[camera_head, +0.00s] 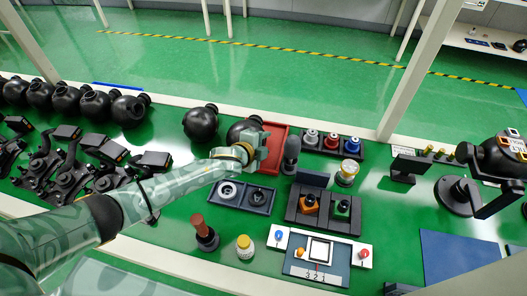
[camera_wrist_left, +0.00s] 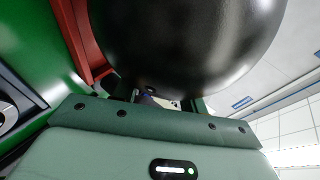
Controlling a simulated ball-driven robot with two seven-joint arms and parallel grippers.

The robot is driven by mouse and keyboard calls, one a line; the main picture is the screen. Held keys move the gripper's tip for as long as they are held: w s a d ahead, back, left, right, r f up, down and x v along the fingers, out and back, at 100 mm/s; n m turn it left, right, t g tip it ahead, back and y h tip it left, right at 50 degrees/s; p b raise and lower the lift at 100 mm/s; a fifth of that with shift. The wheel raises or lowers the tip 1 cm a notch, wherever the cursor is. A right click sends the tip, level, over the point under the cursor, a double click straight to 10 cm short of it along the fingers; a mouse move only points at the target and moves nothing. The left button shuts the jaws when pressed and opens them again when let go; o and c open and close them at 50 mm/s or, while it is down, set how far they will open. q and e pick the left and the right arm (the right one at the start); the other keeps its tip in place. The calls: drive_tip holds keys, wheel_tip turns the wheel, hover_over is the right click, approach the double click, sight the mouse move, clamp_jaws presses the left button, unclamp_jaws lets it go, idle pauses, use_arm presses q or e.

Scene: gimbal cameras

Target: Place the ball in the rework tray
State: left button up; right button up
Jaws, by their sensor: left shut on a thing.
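My left gripper (camera_head: 257,146) reaches in from the left and is shut on a glossy black ball (camera_head: 243,128), partly hidden behind the gripper in the head view. In the left wrist view the ball (camera_wrist_left: 185,45) fills the space between the fingers. The red tray (camera_head: 276,134) lies just right of and partly behind the gripper. Its red wall (camera_wrist_left: 78,40) shows left of the ball in the left wrist view. I cannot tell how high the ball is above the tray. My right gripper is not in view.
Another black ball (camera_head: 201,123) stands left of the gripper, beside a row of black balls (camera_head: 68,100). A dark upright microphone-like tool (camera_head: 290,153) stands close right of the red tray. A dark tray with rings (camera_head: 229,191) lies in front.

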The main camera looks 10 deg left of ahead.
use_arm(q)
wheel_tip(320, 180, down, 3)
drive_tip(key=shift+r+b, duration=0.15)
drive_tip(key=shift+b, duration=0.2)
drive_tip(key=shift+r, duration=0.15)
drive_tip(key=o, duration=0.9)
drive_tip(key=shift+s+f, duration=0.1)
drive_tip(key=shift+f, duration=0.1)
drive_tip(key=o, duration=0.4)
